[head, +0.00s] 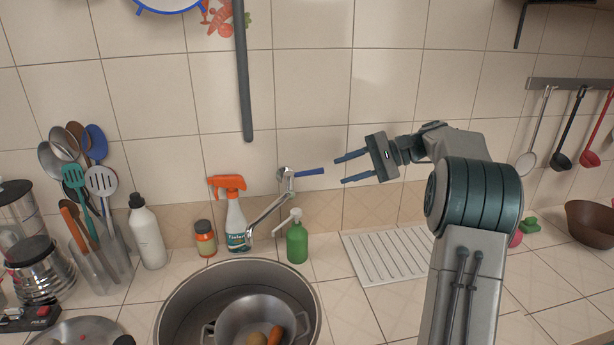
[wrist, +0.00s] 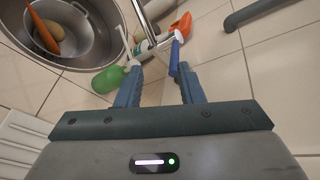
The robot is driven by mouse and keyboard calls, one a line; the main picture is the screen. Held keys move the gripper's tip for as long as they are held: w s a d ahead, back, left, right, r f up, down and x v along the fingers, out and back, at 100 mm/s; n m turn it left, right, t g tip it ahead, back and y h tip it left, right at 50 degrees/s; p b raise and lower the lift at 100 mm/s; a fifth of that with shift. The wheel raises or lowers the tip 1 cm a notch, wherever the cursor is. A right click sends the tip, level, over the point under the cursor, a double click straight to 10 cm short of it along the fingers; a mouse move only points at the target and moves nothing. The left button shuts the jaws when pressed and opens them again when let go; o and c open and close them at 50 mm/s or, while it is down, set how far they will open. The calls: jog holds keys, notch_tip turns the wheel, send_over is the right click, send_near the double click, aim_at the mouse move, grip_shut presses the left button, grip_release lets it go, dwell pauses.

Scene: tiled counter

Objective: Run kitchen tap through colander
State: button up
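The metal colander (head: 222,325) sits in the round sink (head: 183,300) and holds an orange carrot (head: 277,335) and a brownish potato (head: 257,338). The chrome tap (head: 268,212) stands behind the sink, its spout angled down and left towards the basin. Its blue lever (head: 311,172) points right. No water stream shows. My gripper (head: 339,170) is open and empty, right of the lever, fingers pointing left at it. In the wrist view, the lever (wrist: 178,58) lies just ahead of the right fingertip; contact cannot be told.
A green soap bottle (head: 297,242) stands below the lever. An orange-topped spray bottle (head: 237,220), an orange jar (head: 205,240) and a white bottle (head: 147,235) stand left of the tap. A white drying rack (head: 385,257) lies right of the sink.

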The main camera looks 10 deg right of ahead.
aim_at(303, 174)
jog(key=w+d+y, duration=0.1)
jog(key=w+d, duration=0.1)
jog(key=d, duration=0.2)
jog(key=shift+t+y, duration=0.3)
jog(key=p+x, duration=0.1)
jog(key=x, duration=1.3)
jog(key=shift+p, duration=0.3)
jog(key=shift+d, duration=0.1)
jog(key=shift+c, duration=0.2)
grip_shut()
